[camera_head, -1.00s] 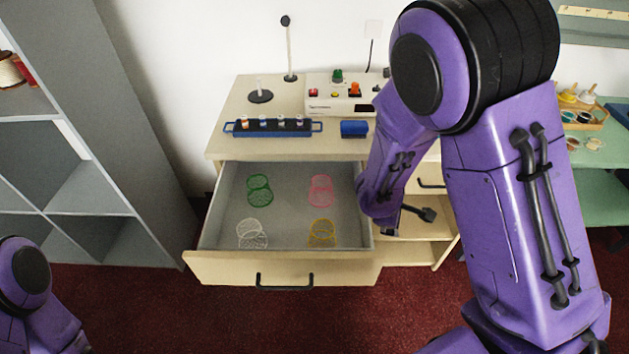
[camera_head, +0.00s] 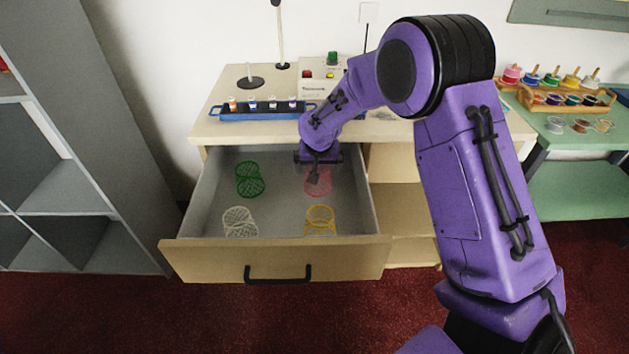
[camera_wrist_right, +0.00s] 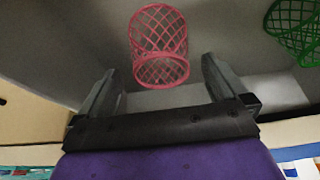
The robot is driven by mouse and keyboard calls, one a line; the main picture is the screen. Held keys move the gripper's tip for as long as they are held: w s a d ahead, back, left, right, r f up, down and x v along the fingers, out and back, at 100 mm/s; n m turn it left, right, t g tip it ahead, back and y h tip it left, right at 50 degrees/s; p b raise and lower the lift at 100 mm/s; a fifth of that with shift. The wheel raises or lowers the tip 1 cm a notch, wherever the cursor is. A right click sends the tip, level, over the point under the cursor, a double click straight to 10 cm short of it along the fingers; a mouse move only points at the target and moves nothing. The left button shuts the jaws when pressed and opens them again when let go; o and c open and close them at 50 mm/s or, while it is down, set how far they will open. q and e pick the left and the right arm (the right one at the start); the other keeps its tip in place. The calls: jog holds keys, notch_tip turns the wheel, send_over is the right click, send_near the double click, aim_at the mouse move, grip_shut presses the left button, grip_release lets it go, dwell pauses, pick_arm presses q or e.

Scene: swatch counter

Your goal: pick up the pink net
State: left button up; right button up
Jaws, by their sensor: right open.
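The pink net (camera_head: 318,184) is a small mesh cylinder in the back right of the open drawer (camera_head: 275,248). My right gripper (camera_head: 318,172) is over it in the head view and hides part of it. In the right wrist view the pink net (camera_wrist_right: 159,45) lies ahead of and between the open fingers of my right gripper (camera_wrist_right: 160,82), with nothing held. My left gripper is not in view.
A green net (camera_head: 250,179), a white net (camera_head: 239,222) and a yellow net (camera_head: 320,220) lie in the same drawer. The drawer walls surround them. A blue rack (camera_head: 262,113) of small bottles stands on the counter above.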

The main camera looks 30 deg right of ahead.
jog(key=x, duration=0.6)
jog(key=shift+f, duration=0.15)
jog(key=shift+c, duration=1.2)
jog(key=c, duration=0.6)
jog(key=shift+c, duration=0.2)
